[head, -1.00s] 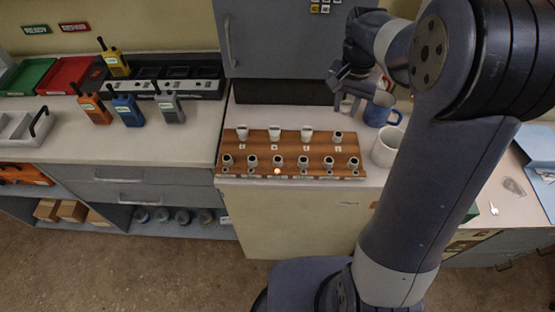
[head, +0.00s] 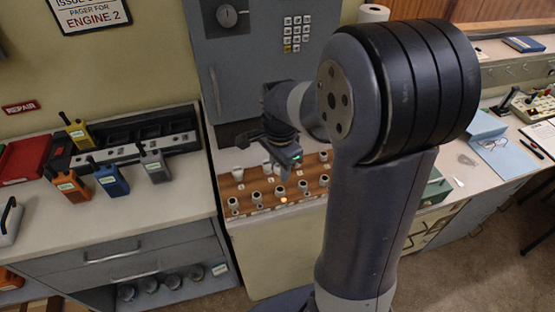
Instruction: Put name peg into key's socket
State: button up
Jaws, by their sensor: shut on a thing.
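The wooden socket board (head: 227,192) lies on the counter below the grey cabinet, with pale cup-like sockets in two rows. A front-row socket (head: 257,197) is clear to see. A small orange light (head: 284,200) glows at the board's front edge. My gripper (head: 284,174) is over the middle of the board, pointing down, with a green light on its body. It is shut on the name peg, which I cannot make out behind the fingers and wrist. My arm and gripper cover part of the back row and the board's right side. Which socket is the key's is too small to read.
The grey cabinet (head: 207,60) with a keypad (head: 297,33) stands close behind my wrist. Orange, blue (head: 110,180) and grey radios stand on the left counter by a black charger rack. My own arm hides the counter right of the board.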

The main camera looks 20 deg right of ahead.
jog(key=shift+f+b, duration=2.15)
jog(key=shift+f, duration=0.6)
jog(key=shift+f+b, duration=0.3)
jog(key=shift+f, duration=0.2)
jog(key=shift+s+f, duration=0.1)
jog(key=shift+f, duration=0.1)
